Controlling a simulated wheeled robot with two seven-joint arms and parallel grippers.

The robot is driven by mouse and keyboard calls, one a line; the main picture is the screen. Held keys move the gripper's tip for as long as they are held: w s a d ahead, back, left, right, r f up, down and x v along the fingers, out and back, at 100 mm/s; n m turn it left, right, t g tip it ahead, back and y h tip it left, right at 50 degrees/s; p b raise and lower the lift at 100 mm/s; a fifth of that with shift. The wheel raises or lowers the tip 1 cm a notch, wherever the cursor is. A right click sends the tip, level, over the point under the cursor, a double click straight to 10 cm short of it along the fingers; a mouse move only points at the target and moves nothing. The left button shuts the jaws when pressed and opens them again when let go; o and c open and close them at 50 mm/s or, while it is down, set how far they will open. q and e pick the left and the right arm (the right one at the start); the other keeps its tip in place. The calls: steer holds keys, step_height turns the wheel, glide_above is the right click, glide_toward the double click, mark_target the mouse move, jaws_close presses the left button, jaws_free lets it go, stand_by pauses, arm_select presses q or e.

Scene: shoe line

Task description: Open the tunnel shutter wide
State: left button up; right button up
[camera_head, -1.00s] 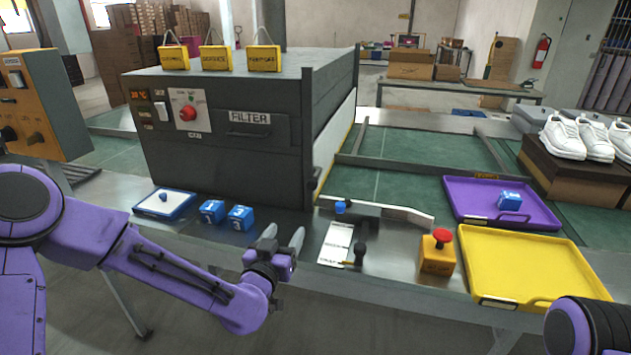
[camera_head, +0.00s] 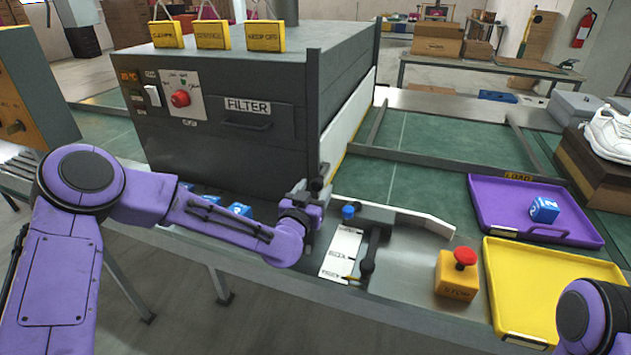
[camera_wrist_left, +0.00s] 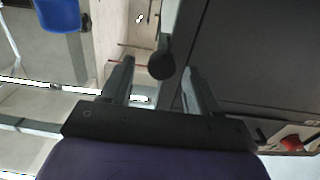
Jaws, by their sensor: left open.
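The tunnel is a dark grey box (camera_head: 225,150) with a FILTER drawer and a red knob on its front. A tall white panel with a yellow edge (camera_head: 352,120) runs along its right side; I take it to be the shutter. My left gripper (camera_head: 318,182) is at the box's near right corner, covering the handle area there. In the left wrist view my left gripper (camera_wrist_left: 158,85) is open, with a dark round knob (camera_wrist_left: 161,65) between or just beyond its fingertips. Whether the fingers touch it, I cannot tell. Only part of my right arm shows; its gripper is out of view.
A lever (camera_head: 367,262) on a white label plate (camera_head: 341,252) and a red-topped button box (camera_head: 457,275) stand right of my left gripper. A purple tray (camera_head: 490,205) holds a blue cube (camera_head: 543,209); a yellow tray (camera_head: 520,295) is nearer. Blue cubes are partly behind my arm.

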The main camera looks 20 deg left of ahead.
mark_target(315, 185)
arm_select(q)
steer(key=shift+w, duration=1.45)
steer(key=c, duration=1.1)
steer(key=shift+a, duration=0.3)
jaws_close()
steer(key=shift+d+r, duration=0.1)
steer(key=shift+d, duration=0.1)
step_height(315, 185, up, 19)
steer(key=p, duration=1.3)
steer(key=o, duration=1.1)
jaws_free()
